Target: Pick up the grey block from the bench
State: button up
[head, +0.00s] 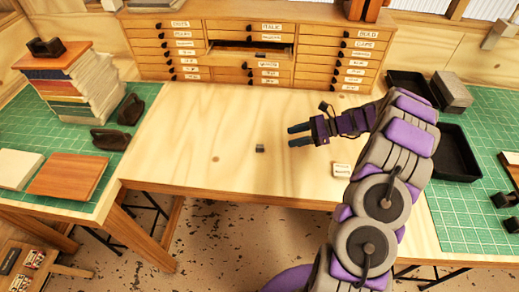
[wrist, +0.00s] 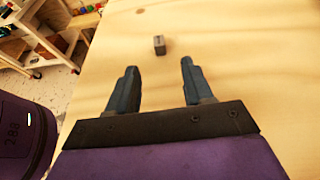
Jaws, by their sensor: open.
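The small grey block (head: 260,148) stands on the bare wooden bench (head: 215,115), near its middle. In the wrist view the block (wrist: 159,45) is ahead of the fingertips, roughly centred between the two fingers and apart from both. My gripper (head: 293,135) is open and empty, to the right of the block in the head view. Both dark blue-grey fingers show in the wrist view (wrist: 159,66), with bare wood between them. My purple and grey arm reaches in from the right.
A cabinet of labelled drawers (head: 180,50) stands at the back, one drawer pulled out. A small pale labelled card (head: 342,170) lies right of the gripper. Green mats at both sides carry stacked books (head: 65,90) and black trays (head: 458,152). Wood around the block is clear.

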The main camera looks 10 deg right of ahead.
aim_at(263, 146)
jog(key=b+x, duration=0.1)
jog(key=x, duration=0.5)
jog(key=shift+w+a+f, duration=0.15)
jog(key=shift+a+f, duration=0.1)
jog(key=shift+a, duration=0.05)
jog(key=b+x, duration=0.1)
jog(key=x, duration=0.1)
jog(key=b+x, duration=0.1)
jog(key=x, duration=0.2)
jog(key=shift+f, duration=0.4)
jog(key=shift+a, duration=0.25)
jog(key=shift+d, duration=0.1)
jog(key=shift+c, duration=0.3)
grip_shut()
